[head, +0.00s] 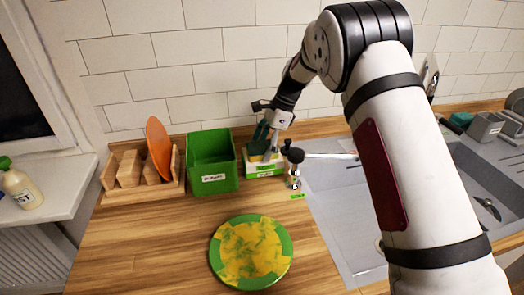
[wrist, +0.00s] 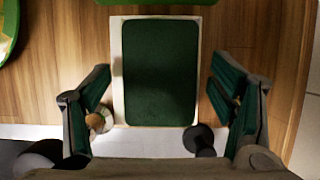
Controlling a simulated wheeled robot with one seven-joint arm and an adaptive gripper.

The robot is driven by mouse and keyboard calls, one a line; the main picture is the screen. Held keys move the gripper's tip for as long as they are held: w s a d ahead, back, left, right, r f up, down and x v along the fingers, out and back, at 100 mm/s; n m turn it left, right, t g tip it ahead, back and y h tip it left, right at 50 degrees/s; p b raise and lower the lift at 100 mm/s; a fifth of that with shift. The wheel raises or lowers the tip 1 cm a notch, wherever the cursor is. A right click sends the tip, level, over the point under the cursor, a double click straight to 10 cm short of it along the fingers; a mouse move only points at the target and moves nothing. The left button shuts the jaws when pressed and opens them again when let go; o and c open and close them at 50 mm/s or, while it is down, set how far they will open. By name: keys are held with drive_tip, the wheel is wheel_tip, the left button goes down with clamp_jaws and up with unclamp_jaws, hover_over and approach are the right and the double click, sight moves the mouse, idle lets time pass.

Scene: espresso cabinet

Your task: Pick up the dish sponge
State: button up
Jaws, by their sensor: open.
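The dish sponge (wrist: 160,72), with a dark green top, lies flat on a white holder (wrist: 117,60) in the wrist view. In the head view the holder (head: 264,171), with a green label, stands on the counter by the wall. The sponge there is mostly hidden by my gripper. My gripper (head: 262,143) is open above it, pointing down. In the wrist view its two green-padded fingers (wrist: 163,85) are spread to either side of the sponge, with a gap at each side. It holds nothing. I cannot tell how far above the sponge the fingertips are.
A green bin (head: 212,172) stands just left of the holder. A wooden rack (head: 125,190) with an orange plate (head: 159,146) is farther left. A green-yellow plate (head: 250,252) lies in front.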

drive_tip(key=shift+f, duration=0.25)
idle(0.3)
